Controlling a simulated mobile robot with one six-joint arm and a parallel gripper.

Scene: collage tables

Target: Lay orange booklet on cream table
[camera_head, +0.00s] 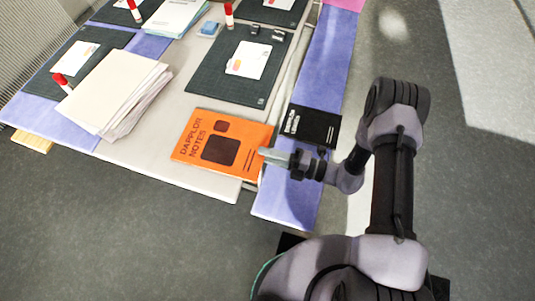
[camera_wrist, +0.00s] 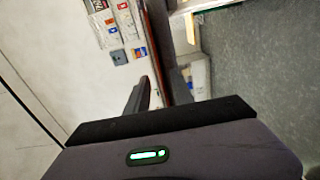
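The orange booklet (camera_head: 205,125), with dark print, appears over the near right edge of the cream table (camera_head: 190,178). It looks flat and face up, its right side reaching past the table's edge. My gripper (camera_head: 268,154) is at the booklet's right edge, coming in from the right. In the wrist view, my gripper's fingers (camera_wrist: 155,92) close around a thin dark and orange strip, which looks like the booklet seen edge-on. I cannot tell whether the booklet touches the tabletop.
A black booklet (camera_head: 312,125) lies on the purple strip (camera_head: 288,205) to the right. A stack of cream papers (camera_head: 115,88) lies left, and a dark mat (camera_head: 235,84) with a card (camera_head: 248,60) lies behind. Cream tabletop is bare around the orange booklet's left and front.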

